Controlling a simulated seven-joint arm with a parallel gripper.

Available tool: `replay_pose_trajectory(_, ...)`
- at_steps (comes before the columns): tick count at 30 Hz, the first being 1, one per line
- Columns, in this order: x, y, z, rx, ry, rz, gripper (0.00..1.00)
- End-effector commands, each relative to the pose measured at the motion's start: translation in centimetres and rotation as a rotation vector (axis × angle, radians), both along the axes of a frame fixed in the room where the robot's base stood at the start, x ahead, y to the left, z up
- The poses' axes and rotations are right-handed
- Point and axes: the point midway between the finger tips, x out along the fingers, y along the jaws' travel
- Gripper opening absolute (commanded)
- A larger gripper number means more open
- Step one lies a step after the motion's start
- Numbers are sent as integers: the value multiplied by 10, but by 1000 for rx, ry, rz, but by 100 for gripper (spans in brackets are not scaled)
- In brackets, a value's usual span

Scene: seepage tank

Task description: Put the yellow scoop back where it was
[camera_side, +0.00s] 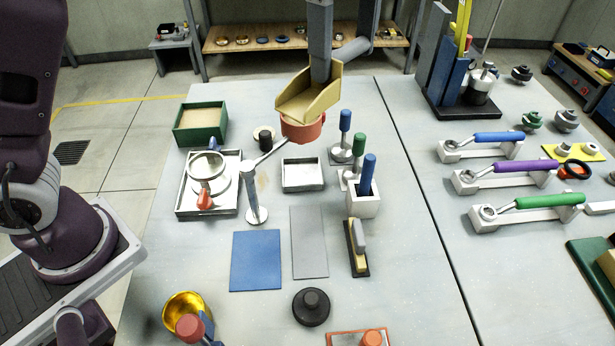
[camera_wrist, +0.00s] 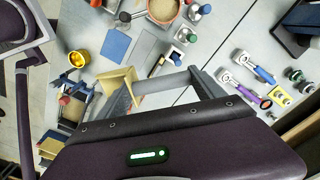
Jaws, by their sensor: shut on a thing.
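The yellow scoop (camera_side: 309,95) has a tan-yellow open pan and a grey handle. My gripper (camera_side: 343,48) is shut on that handle and holds the scoop in the air above the table. The scoop shows in the wrist view (camera_wrist: 117,84), with its grey handle crossing between the fingers of my gripper (camera_wrist: 165,86). In the side view the scoop overlaps an orange-red round pot (camera_side: 303,128). The wrist view shows this pot apart from it, with sandy fill (camera_wrist: 162,9). I cannot tell whether the scoop holds anything.
A green box of sand (camera_side: 200,140) stands at the back left. A metal stand (camera_side: 255,205), white tray (camera_side: 302,188) and blue-handled tool in a white holder (camera_side: 365,180) stand nearby. A blue mat (camera_side: 256,262) and grey mat (camera_side: 309,243) lie bare. A gold bowl (camera_side: 182,306) is in front.

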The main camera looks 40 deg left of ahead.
Motion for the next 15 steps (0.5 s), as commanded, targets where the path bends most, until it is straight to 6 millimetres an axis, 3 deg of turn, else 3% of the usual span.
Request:
replay_pose_trajectory(5,-1,1,-40,3,6,2,21)
replay_pose_trajectory(12,-2,1,-126,3,7,3,21)
replay_pose_trajectory(15,-1,1,-152,2,5,4,21)
